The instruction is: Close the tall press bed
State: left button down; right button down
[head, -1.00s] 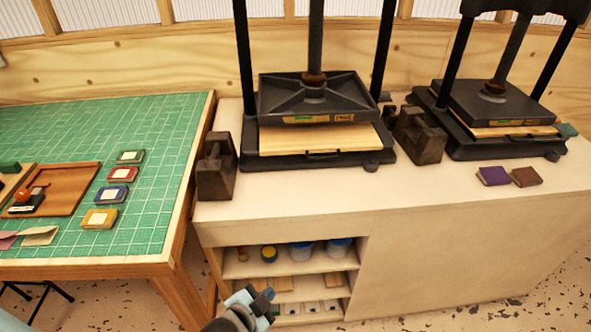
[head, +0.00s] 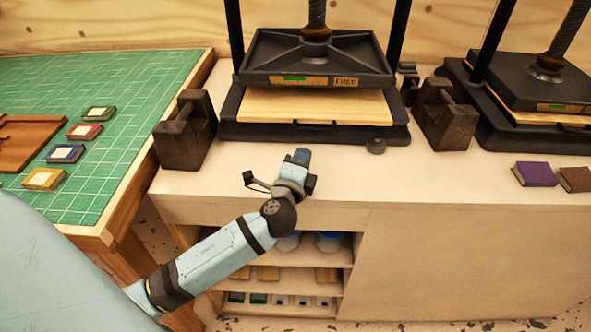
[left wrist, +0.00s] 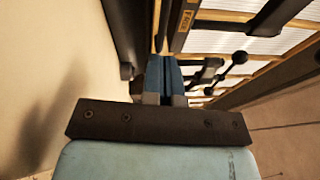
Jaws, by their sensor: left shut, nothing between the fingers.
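The left black press (head: 316,60) stands on the cream counter. Its pale wooden bed (head: 310,106) sticks out forward from under the raised dark platen, with a small dark handle at its front edge. A second press (head: 530,80) stands at the right with a narrower strip of its bed (head: 535,118) showing. The frame tops are cut off, so I cannot tell which press is taller. My left gripper (head: 301,157) is shut and empty above the counter's front, short of the left bed and apart from it. Its blue fingers (left wrist: 165,78) show in the left wrist view. My right gripper is not in view.
Dark iron weights flank the left press, one at its left (head: 185,135) and one at its right (head: 446,115). Purple (head: 535,174) and brown books lie at the right. A green mat (head: 120,75) covers the left table.

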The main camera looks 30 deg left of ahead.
aim_at(301, 122)
pick_arm(q)
jog(key=w+a, duration=0.1)
jog(key=w, duration=0.1)
jog(key=w+a, duration=0.1)
jog(key=a, duration=0.1)
jog(key=shift+w+a+r, duration=0.2)
jog(key=shift+w+r, duration=0.2)
jog(key=shift+w+a, duration=0.2)
jog(key=shift+a, duration=0.1)
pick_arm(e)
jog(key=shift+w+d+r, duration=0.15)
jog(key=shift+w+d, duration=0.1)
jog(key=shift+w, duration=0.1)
pick_arm(q)
jog(key=w+a, duration=0.1)
jog(key=w, duration=0.1)
jog(key=w+a, duration=0.1)
jog(key=shift+w+a, duration=0.2)
jog(key=shift+w, duration=0.2)
jog(key=shift+r, duration=0.2)
jog(key=shift+a, duration=0.1)
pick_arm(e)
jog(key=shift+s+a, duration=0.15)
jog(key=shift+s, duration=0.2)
